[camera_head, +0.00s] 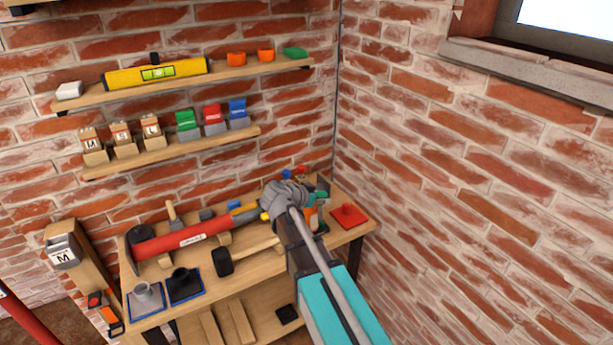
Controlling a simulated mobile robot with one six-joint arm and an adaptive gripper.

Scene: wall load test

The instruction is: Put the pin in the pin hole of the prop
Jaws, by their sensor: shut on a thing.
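The prop (185,241) is a long red tube with a white label. It lies across wooden supports on the workbench, with a dark round foot at its left end and a grey section at its right end. My gripper (268,206) is at this grey right end, partly hidden by my grey wrist. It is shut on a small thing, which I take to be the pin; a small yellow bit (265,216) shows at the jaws. The pin hole is too small or hidden to make out, and I cannot tell whether the pin touches the prop.
A mallet (224,262) and two pieces with square bases, one grey (146,299) and one black (184,285), are on the bench (205,305). A red plate (348,215) lies right of my arm. Two wall shelves (172,151) hold blocks and a yellow level (155,73).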

